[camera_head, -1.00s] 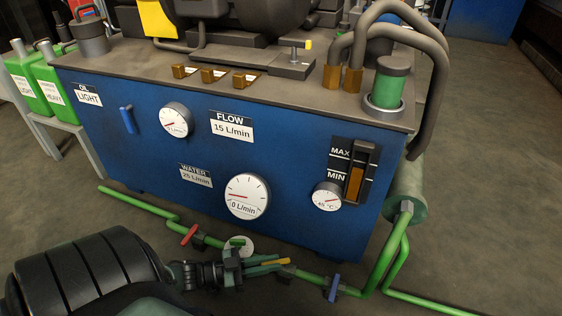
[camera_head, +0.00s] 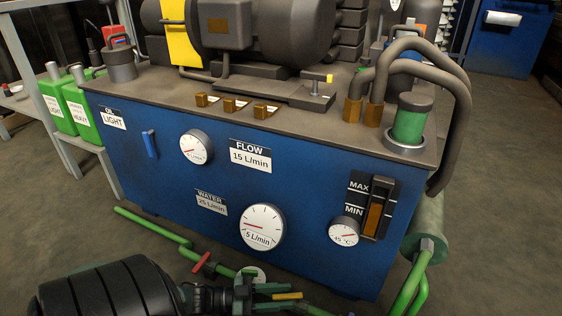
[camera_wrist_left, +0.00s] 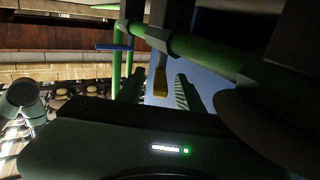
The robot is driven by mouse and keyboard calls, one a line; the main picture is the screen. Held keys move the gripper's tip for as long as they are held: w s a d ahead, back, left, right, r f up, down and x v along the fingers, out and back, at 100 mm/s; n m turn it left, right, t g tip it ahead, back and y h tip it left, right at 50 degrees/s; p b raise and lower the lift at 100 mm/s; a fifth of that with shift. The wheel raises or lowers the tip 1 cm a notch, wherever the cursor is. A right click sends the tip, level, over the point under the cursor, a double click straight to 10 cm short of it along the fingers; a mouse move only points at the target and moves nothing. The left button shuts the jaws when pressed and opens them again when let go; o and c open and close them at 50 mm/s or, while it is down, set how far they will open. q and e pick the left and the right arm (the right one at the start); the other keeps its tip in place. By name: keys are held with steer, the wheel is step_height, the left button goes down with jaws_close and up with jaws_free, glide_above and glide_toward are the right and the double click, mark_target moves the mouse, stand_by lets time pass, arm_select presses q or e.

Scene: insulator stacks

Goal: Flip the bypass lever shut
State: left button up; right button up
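My left gripper (camera_head: 274,296) is low in front of the blue cabinet, beside the green floor pipe (camera_head: 316,310). Its fingers are apart, one on each side of a yellow-ended lever (camera_head: 287,296), which I take for the bypass lever. In the left wrist view the lever's yellow end (camera_wrist_left: 160,83) shows between the fingers, with a gap to the striped finger (camera_wrist_left: 183,94). Its grey stem runs up towards the pipe (camera_wrist_left: 205,53) at an angle. Contact is hard to judge. My right gripper is not in view.
A red valve lever (camera_head: 202,263) sits on the pipe to the left. A blue lever (camera_wrist_left: 113,47) shows in the left wrist view. The blue cabinet (camera_head: 320,240) stands close behind, with a water gauge (camera_head: 263,227) reading 5 L/min. Open floor (camera_head: 500,220) lies right.

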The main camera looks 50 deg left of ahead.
arm_select(q)
steer(key=p+v, duration=0.2)
steer(key=v, duration=0.5)
steer(key=shift+s+a, duration=0.2)
steer(key=shift+s, duration=0.2)
